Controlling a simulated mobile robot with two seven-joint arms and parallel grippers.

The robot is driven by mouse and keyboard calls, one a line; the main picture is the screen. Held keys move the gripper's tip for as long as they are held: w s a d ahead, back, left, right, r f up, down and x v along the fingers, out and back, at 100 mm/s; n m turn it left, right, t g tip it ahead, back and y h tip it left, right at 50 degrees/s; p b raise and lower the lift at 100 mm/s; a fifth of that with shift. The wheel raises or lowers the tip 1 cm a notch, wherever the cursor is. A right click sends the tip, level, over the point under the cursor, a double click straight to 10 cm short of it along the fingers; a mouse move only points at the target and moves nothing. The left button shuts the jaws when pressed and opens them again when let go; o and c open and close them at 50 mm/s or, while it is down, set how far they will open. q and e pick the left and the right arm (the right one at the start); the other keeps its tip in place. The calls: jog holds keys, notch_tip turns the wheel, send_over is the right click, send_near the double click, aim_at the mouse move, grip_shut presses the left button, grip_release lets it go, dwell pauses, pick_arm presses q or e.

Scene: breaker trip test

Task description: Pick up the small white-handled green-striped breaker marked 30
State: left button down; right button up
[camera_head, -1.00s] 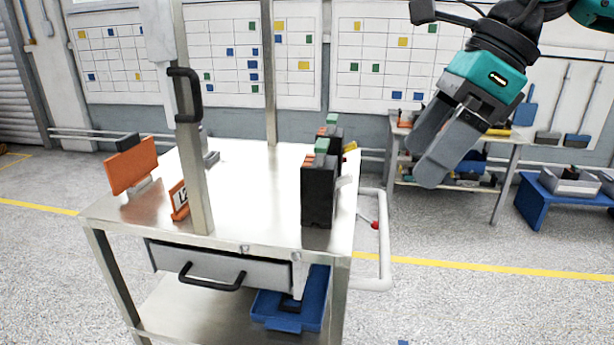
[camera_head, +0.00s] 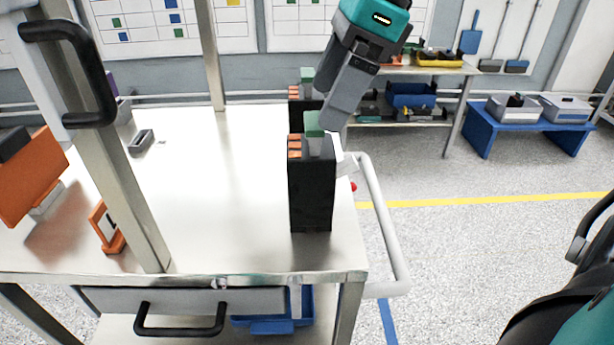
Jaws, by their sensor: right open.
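Two tall dark blocks stand upright near the right edge of the metal cart top. The front block (camera_head: 311,195) has a green piece (camera_head: 314,124) and orange parts on top. The rear block (camera_head: 296,118) has a similar green and orange top and is partly hidden by the front one. No 30 marking or white handle can be read on either. My right gripper (camera_head: 335,112) is open, pointing down just above and right of the front block's green top. Whether it touches is unclear. My left gripper is not in view.
The cart top (camera_head: 220,190) is clear in the middle. A metal post (camera_head: 125,190) with a black handle (camera_head: 75,70) rises at the left, near orange signs (camera_head: 28,180). A pale side rail (camera_head: 385,225) borders the right. A blue bench (camera_head: 520,125) stands farther back.

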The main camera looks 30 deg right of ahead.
aim_at(305, 146)
jog(key=x, duration=0.3)
jog(key=shift+f, duration=0.1)
jog(key=x, duration=0.4)
jog(key=shift+s+a+f, duration=0.1)
jog(key=shift+s+a, duration=0.1)
jog(key=shift+s, duration=0.1)
jog(key=shift+w+a+f, duration=0.15)
jog(key=shift+a+f, duration=0.05)
jog(key=shift+f, duration=0.3)
jog(key=shift+c, duration=0.4)
jog(key=shift+r, duration=0.1)
grip_shut()
